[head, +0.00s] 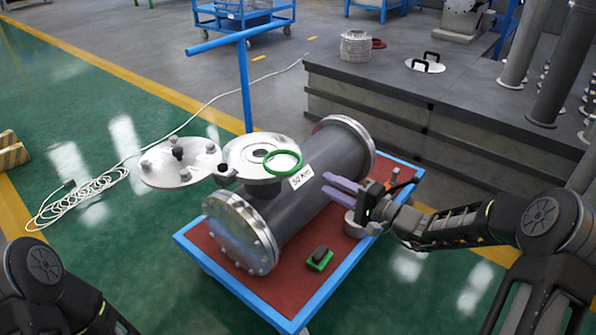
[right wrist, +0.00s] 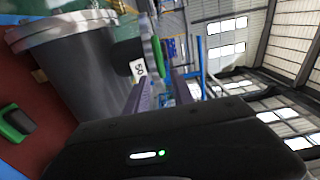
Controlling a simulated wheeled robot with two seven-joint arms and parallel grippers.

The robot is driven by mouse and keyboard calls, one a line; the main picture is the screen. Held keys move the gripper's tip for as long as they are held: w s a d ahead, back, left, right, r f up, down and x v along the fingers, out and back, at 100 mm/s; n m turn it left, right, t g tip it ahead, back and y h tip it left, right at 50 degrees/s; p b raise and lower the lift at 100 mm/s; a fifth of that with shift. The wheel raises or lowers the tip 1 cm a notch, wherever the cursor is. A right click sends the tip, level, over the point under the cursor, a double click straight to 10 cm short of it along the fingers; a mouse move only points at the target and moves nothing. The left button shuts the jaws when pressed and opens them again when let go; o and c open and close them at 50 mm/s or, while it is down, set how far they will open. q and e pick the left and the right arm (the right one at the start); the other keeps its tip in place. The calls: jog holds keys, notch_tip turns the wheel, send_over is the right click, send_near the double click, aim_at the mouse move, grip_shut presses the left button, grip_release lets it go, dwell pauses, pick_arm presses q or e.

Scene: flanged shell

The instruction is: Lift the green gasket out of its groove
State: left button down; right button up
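The green gasket (head: 284,163) is a ring at the right side of the round grey flange (head: 237,158) on top of the shell (head: 311,190). It sits off the flange's centre and partly overhangs its right edge. In the right wrist view the gasket (right wrist: 157,56) shows nearly edge-on, ahead of my fingers and beside the flange (right wrist: 147,40). Whether it touches the flange is unclear. My right gripper (head: 342,190) has two purple fingers, apart and empty, to the right of the gasket and shell. My left gripper is out of view.
A bolted round cover (head: 180,162) is swung out left of the flange. A blue post (head: 245,85) rises behind the shell.

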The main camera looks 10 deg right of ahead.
aim_at(299, 170)
jog(key=x, duration=0.6)
jog(key=shift+w+a, duration=0.2)
jog(key=shift+a, duration=0.05)
jog(key=shift+w+a+f+b, duration=0.25)
jog(key=shift+w+a+b, duration=0.35)
jog(key=shift+w+b, duration=0.2)
jog(key=shift+w+a+r+b, duration=0.1)
jog(key=shift+w+a+b, duration=0.25)
jog(key=shift+w, duration=0.1)
jog(key=shift+r, duration=0.1)
grip_shut()
